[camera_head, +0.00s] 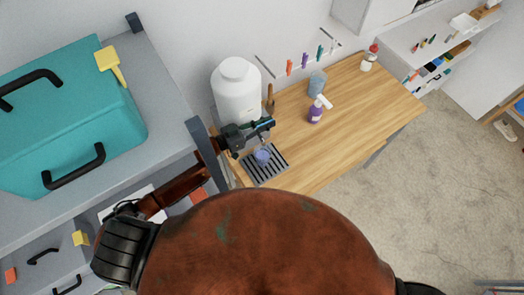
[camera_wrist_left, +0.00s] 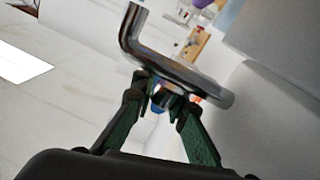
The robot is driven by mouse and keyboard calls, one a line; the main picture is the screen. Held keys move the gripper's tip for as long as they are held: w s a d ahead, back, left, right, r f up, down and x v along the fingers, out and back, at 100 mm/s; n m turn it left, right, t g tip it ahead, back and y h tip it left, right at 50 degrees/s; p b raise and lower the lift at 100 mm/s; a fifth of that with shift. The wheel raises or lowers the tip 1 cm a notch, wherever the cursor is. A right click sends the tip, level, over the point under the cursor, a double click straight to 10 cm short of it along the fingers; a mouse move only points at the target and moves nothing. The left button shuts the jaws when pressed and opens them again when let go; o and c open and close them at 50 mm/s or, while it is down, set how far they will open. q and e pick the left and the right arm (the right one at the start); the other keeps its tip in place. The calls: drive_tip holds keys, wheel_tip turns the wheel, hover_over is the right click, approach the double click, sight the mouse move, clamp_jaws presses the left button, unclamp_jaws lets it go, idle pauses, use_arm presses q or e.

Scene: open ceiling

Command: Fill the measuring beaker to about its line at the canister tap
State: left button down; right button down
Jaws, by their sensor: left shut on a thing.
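The white canister (camera_head: 238,92) stands at the left end of the wooden bench. A small bluish-purple beaker (camera_head: 262,157) stands on the dark slatted drip tray (camera_head: 264,173) in front of it. Its line and the level inside are too small to tell. My left gripper (camera_head: 268,127) is at the canister's front, above the beaker, and hides most of the tap in the head view. In the left wrist view the tap (camera_wrist_left: 170,65) is a bent metal pipe, and my left gripper (camera_wrist_left: 165,98) is shut on it, at or near its handle. My right gripper is out of view.
A purple spray bottle (camera_head: 316,112) and a pale blue container (camera_head: 317,83) stand on the bench (camera_head: 360,105). The bench's right half is mostly clear.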

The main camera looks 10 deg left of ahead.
use_arm(q)
drive_tip(key=shift+s+d+f, duration=0.1)
idle(0.3)
drive_tip(key=shift+n+t+y+p, duration=0.4)
drive_tip(key=shift+p, duration=0.15)
drive_tip(key=shift+w+a+n+t+y+p, duration=0.2)
drive_tip(key=shift+n+t+y+p, duration=0.2)
drive_tip(key=shift+t+y, duration=0.1)
drive_tip(key=c, duration=1.8)
unclamp_jaws()
drive_tip(key=shift+a, duration=0.1)
